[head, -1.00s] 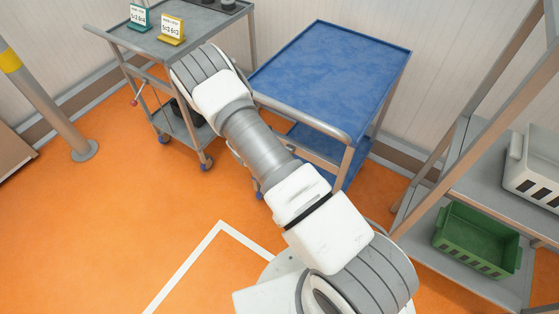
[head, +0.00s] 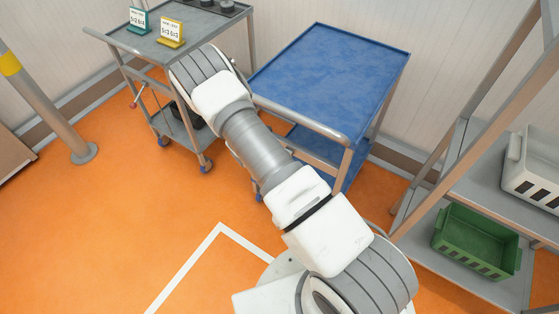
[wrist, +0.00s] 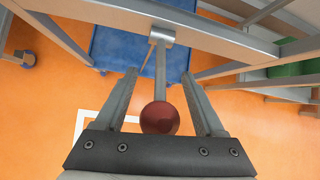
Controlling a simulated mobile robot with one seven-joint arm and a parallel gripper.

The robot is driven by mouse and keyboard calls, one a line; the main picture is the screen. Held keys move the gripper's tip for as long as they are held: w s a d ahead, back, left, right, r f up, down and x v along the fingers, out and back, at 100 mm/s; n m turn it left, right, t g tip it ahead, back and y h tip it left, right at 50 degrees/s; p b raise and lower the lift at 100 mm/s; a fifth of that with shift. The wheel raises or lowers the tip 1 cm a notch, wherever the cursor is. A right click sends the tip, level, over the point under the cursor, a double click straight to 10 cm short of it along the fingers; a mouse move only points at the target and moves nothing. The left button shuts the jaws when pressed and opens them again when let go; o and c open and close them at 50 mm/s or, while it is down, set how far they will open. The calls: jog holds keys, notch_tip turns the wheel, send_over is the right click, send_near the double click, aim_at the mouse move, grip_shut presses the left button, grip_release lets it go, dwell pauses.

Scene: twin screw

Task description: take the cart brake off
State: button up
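In the wrist view a brake lever hangs from a bracket on a grey cart rail; its rod (wrist: 160,75) ends in a red ball knob (wrist: 160,118). My gripper (wrist: 159,74) is open, one finger on each side of the rod, with gaps showing on both sides. The knob sits between the finger bases, close to the palm. The blue-topped cart (head: 330,75) is in the head view; its blue surface (wrist: 115,48) shows behind the lever, which appears to be on this cart. My arm hides the gripper and this lever in the head view.
A grey cart (head: 205,22) with two small signs stands to the left, with its own red-tipped lever (head: 134,101). A shelf rack with a green bin (head: 475,240) stands right. A post (head: 50,110) stands far left. Orange floor in front is clear.

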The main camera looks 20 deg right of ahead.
jog(key=shift+a, duration=0.1)
jog(key=p+v, duration=0.2)
jog(key=v, duration=1.5)
jog(key=shift+a+r, duration=0.1)
jog(key=s+d+r+m+y+p, duration=0.1)
jog(key=s+d+r+m, duration=0.15)
jog(key=r+m, duration=0.65)
jog(key=s+d+r+m, duration=0.25)
jog(key=r+m, duration=0.25)
jog(key=r, duration=0.9)
jog(key=s+a+r+m+t+y, duration=0.1)
jog(key=s+r+m+y, duration=0.4)
jog(key=s+r+m, duration=0.8)
jog(key=s+r+t, duration=0.1)
jog(key=s+r, duration=0.1)
jog(key=s, duration=0.1)
jog(key=shift+s+a+p, duration=0.15)
jog(key=shift+a+p, duration=0.2)
jog(key=shift+a, duration=0.05)
